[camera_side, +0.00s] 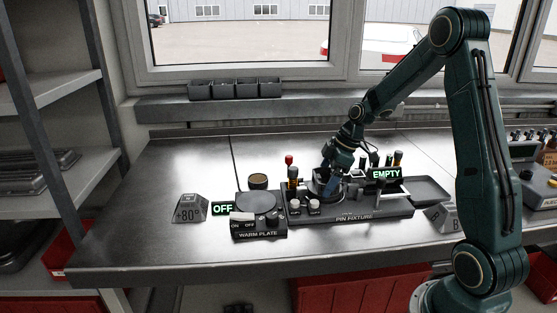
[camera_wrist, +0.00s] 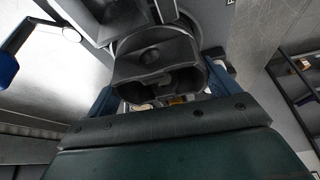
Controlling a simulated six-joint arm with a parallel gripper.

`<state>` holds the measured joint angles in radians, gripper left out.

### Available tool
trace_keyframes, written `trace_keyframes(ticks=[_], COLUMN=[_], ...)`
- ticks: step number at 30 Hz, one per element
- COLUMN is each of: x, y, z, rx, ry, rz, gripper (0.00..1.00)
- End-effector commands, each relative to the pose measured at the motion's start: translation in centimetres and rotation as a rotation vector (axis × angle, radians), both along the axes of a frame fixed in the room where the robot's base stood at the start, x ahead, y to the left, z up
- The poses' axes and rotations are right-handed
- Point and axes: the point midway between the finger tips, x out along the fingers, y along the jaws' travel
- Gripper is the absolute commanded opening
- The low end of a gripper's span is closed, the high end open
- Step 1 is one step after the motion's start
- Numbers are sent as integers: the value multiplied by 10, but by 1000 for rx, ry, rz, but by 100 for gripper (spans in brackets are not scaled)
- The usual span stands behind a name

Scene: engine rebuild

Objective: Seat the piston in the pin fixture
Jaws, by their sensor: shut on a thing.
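The pin fixture (camera_side: 375,216) is a dark block on the bench with its name on the front edge. A lit sign above it reads EMPTY (camera_side: 387,174). My gripper (camera_side: 328,186) points down at the left-middle of the fixture. In the wrist view its blue fingers stand on both sides of the dark grey piston (camera_wrist: 155,62), and it is shut on it. The piston's hollow, ribbed side faces the wrist camera. A rounded grey rim shows behind the piston. My gripper hides the contact in the side view, so I cannot tell whether the piston is seated.
The warm plate (camera_side: 257,202) stands left of the fixture, with an OFF sign (camera_side: 222,209). A brown round part (camera_side: 258,181) sits behind it. Upright tools (camera_side: 292,177) rise near my gripper. A shallow tray (camera_side: 430,190) lies right.

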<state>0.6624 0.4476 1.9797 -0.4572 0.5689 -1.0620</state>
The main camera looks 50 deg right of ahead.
Motion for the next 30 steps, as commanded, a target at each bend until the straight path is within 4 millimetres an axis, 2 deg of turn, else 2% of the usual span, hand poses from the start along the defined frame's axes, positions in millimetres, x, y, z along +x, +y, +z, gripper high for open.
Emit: trace_keyframes(ticks=[30], x=[0], y=[0], z=[-7], rx=[0], ry=[-2], rz=[1], gripper=[46])
